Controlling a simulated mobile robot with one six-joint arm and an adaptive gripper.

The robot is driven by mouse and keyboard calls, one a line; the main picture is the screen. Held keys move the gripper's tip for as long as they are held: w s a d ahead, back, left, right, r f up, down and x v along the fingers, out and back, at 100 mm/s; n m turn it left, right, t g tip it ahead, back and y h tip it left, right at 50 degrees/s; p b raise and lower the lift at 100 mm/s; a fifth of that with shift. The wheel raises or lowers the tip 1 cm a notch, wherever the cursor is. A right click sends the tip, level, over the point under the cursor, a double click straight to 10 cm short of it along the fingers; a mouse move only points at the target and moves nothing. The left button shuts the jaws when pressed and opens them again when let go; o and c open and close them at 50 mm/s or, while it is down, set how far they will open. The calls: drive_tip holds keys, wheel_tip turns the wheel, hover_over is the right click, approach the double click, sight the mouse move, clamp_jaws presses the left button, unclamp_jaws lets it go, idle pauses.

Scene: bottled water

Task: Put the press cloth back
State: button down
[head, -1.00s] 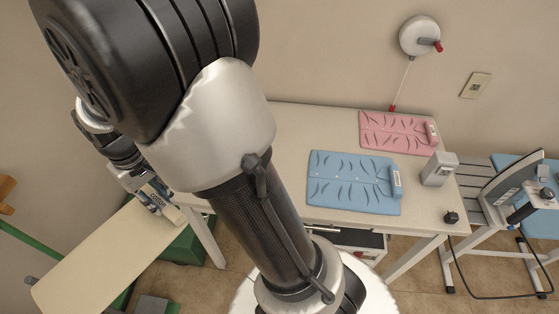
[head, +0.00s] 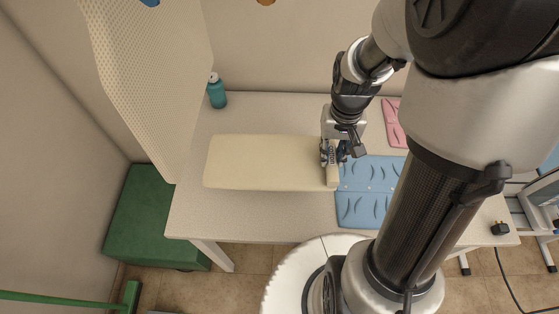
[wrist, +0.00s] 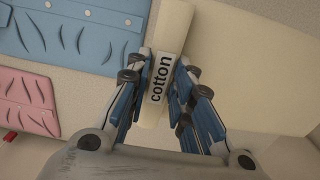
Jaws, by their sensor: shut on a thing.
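The press cloth (head: 265,162) is a flat cream sheet above or on the left half of the white table. I cannot tell whether it touches the tabletop. At its right end is a pale bar (head: 332,178), labelled "cotton" in the wrist view (wrist: 174,30). My gripper (head: 332,152) is at that end, shut on the bar. In the wrist view my fingers (wrist: 163,65) stand on both sides of the label, and the cream sheet (wrist: 250,65) spreads to the right.
The table (head: 260,215) also holds a blue mat (head: 362,207), close beside the bar, a pink mat (head: 392,122) and a teal bottle (head: 216,92) behind the cloth. A perforated panel (head: 150,80) rises at left. A green box (head: 150,215) stands on the floor there.

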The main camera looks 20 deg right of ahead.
drive_tip(key=shift+d+f, duration=0.1)
drive_tip(key=shift+f, duration=0.05)
drive_tip(key=f, duration=0.1)
drive_tip(key=f+b, duration=0.1)
drive_tip(key=f, duration=0.1)
drive_tip(key=f+b, duration=0.1)
drive_tip(key=f, duration=0.1)
drive_tip(key=shift+s+f, duration=0.2)
drive_tip(key=shift+s, duration=0.05)
drive_tip(key=shift+f+b, duration=1.1)
drive_tip(key=shift+f, duration=1.2)
drive_tip(key=shift+r, duration=0.1)
drive_tip(key=c, duration=1.4)
unclamp_jaws()
